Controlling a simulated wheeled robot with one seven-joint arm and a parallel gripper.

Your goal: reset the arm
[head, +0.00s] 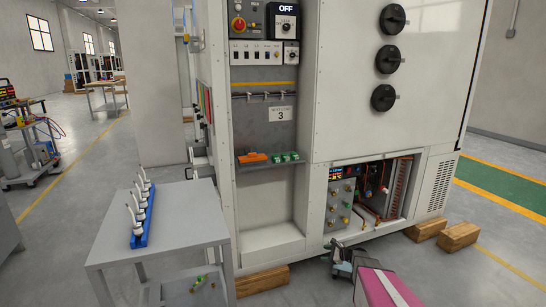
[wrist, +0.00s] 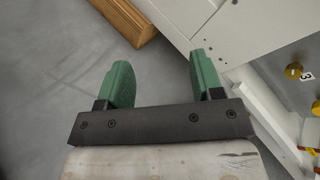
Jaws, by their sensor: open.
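My gripper (wrist: 160,85) shows in the wrist view with its two green fingers spread apart and nothing between them. Grey floor shows between the fingers. In the head view my gripper (head: 341,262) is low at the bottom right of centre, in front of the open lower compartment of the large white cabinet (head: 345,90). The pink and white part behind it is my arm (head: 383,287). The gripper is small and dark in the head view.
A grey table (head: 185,208) with a blue rack (head: 142,215) of white-handled tools stands left. Wooden blocks (head: 458,236) support the cabinet; one shows in the wrist view (wrist: 128,20). The compartment holds a knobbed panel (head: 341,204) and copper pipes. Open floor lies right.

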